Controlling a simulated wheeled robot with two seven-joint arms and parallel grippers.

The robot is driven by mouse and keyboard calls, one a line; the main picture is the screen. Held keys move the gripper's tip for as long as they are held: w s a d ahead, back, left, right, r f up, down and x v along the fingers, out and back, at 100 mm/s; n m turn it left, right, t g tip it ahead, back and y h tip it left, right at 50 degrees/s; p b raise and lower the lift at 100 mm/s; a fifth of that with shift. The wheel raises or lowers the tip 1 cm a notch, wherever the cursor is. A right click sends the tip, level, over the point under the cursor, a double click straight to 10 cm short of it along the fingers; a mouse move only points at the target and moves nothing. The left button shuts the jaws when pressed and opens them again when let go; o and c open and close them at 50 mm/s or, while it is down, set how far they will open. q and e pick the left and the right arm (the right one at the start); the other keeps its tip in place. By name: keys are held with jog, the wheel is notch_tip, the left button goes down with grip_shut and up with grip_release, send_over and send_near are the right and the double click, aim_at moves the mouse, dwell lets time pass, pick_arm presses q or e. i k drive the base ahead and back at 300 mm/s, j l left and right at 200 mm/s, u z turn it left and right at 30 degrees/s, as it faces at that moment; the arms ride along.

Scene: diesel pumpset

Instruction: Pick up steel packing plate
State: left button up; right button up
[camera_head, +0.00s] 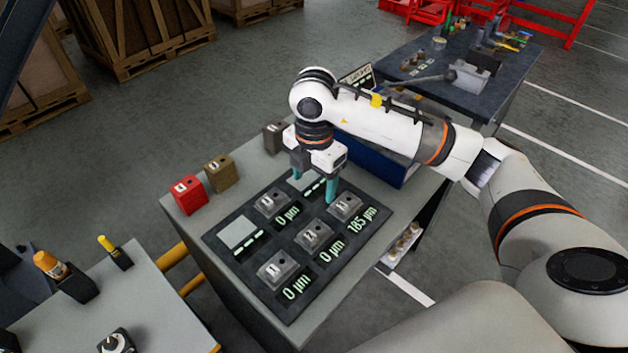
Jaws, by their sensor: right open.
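My right gripper (313,190) is open, with teal fingers pointing down over the far edge of a dark panel (218,239) on a grey bench. One finger is close to a grey metal block (345,205) beside a 185 µm readout; contact cannot be told. Other similar grey blocks (271,205) sit on the panel with 0 µm readouts. A flat pale square (238,233) lies at the panel's left, and another pale square is partly hidden behind the gripper. I cannot tell which piece is the steel packing plate. Nothing shows between the fingers. My left gripper is not in view.
A red block (186,195), a brown block (220,173) and a dark grey block (275,136) stand along the bench's far side. A blue box (378,167) is behind my right arm. A second table (410,50) with tools stands at the back right.

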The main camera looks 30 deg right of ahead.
aim_at(343, 206)
jog(key=z, duration=0.75)
